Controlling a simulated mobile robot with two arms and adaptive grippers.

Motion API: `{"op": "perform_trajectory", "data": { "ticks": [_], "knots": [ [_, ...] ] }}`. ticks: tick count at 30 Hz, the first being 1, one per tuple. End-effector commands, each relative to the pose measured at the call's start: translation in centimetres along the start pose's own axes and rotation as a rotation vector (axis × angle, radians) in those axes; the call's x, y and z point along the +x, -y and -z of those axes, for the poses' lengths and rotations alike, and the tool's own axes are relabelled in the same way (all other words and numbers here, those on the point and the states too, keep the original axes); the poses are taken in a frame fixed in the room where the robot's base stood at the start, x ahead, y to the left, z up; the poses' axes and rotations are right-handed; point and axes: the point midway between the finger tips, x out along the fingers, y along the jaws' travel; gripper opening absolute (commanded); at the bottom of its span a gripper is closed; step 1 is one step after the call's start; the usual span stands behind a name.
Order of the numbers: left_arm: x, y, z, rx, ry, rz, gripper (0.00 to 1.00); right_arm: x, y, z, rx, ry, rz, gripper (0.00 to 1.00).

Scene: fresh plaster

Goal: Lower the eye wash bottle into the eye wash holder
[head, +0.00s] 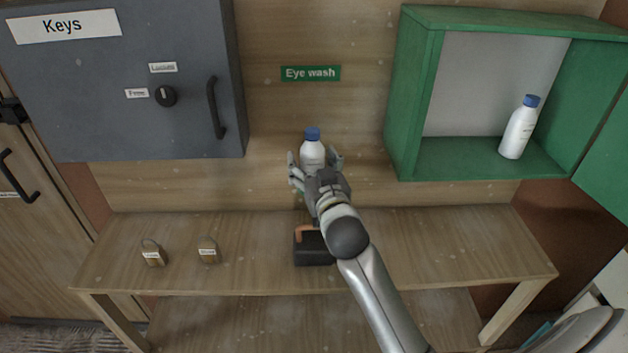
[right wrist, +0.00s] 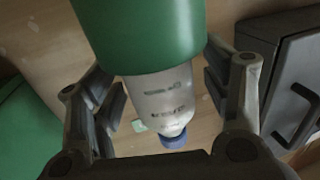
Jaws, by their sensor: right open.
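The white eye wash bottle (head: 312,152) with a blue cap stands under the "Eye wash" sign on the wooden back wall. In the right wrist view, which is turned over, the bottle (right wrist: 165,98) has its base end inside the green round eye wash holder (right wrist: 140,35). Its labelled upper part and cap stick out. My right gripper (head: 315,161) is open, with one finger on each side of the bottle and visible gaps between. In the head view, the gripper mostly hides the holder. My left gripper is not in view.
A green cabinet (head: 414,95) with another white bottle (head: 518,128) hangs open at right. A grey key cabinet (head: 190,60) hangs at left. Two padlocks (head: 153,254) (head: 208,251) and a black box (head: 312,249) are on the bench (head: 460,250); its right part is clear.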

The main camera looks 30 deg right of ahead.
Motion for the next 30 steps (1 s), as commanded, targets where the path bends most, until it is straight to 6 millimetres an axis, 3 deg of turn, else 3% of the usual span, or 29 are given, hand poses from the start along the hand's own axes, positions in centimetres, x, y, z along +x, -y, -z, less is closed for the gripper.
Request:
{"op": "perform_trajectory", "data": {
  "ticks": [18, 24, 30],
  "knots": [
    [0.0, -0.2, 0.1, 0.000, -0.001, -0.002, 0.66, -9.7, 0.0, -0.1, 0.000, 0.001, 0.000, 0.71],
    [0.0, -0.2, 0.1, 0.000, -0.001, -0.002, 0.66, -11.4, 0.0, 0.0, 0.001, -0.001, 0.001, 0.71],
    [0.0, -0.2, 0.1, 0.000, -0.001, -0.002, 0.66, -11.8, 0.0, 0.1, 0.001, -0.003, 0.000, 0.71]
  ]
}}
